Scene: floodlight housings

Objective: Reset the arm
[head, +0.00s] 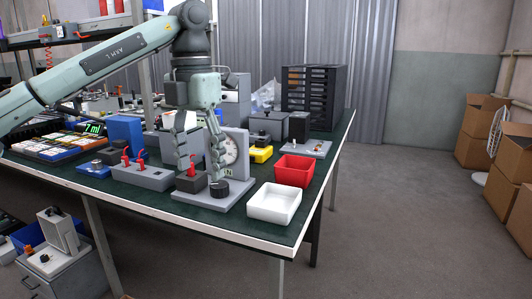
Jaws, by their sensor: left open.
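My left arm comes in from the left across the table, and my left gripper (204,182) points down over the middle of the table. Its two fingers are apart, and I see nothing held between them. The fingers are in front of a grey device with a round white dial (229,149) and partly hide it. A black knob (219,188) is at the tip of the right finger; I cannot tell whether they touch. A dark box with a red top piece (190,181) is by the left finger. My right gripper is not in view.
On the dark green table (225,222) stand a white bin (274,204), a red bin (294,170), a grey box with red switches (142,177), a blue box (124,134) and a black rack (312,95). Cardboard boxes (478,130) are at the right. The floor between is clear.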

